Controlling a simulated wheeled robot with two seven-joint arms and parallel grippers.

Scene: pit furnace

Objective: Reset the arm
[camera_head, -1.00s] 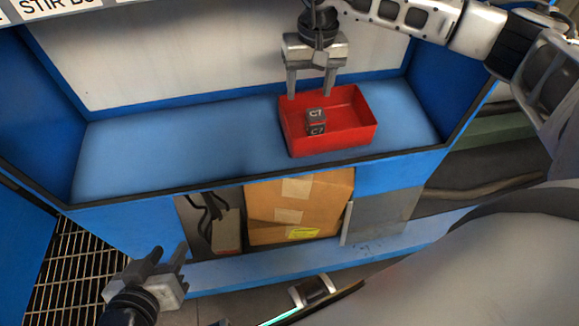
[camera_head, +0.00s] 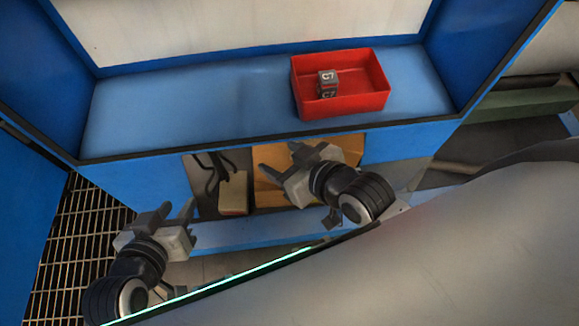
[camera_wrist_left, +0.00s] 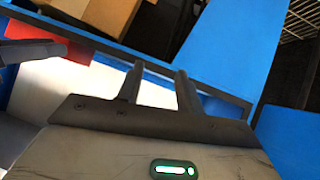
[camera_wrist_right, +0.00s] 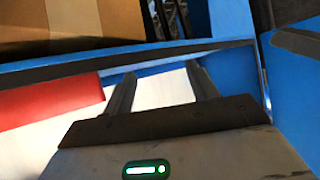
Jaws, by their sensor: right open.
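My left gripper (camera_head: 177,206) is open and empty, low in front of the blue bench at the lower left. Its parted fingers show in the left wrist view (camera_wrist_left: 158,70). My right gripper (camera_head: 281,160) is open and empty, in front of the bench's lower shelf and below the red tray. Its parted fingers show in the right wrist view (camera_wrist_right: 162,70).
The blue worktop (camera_head: 190,115) left of the tray is clear. A cardboard box (camera_head: 268,192) on the lower shelf is partly hidden by my right gripper. The bench's dark front edge (camera_head: 200,145) runs above both grippers. A floor grating (camera_head: 80,235) lies at the left.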

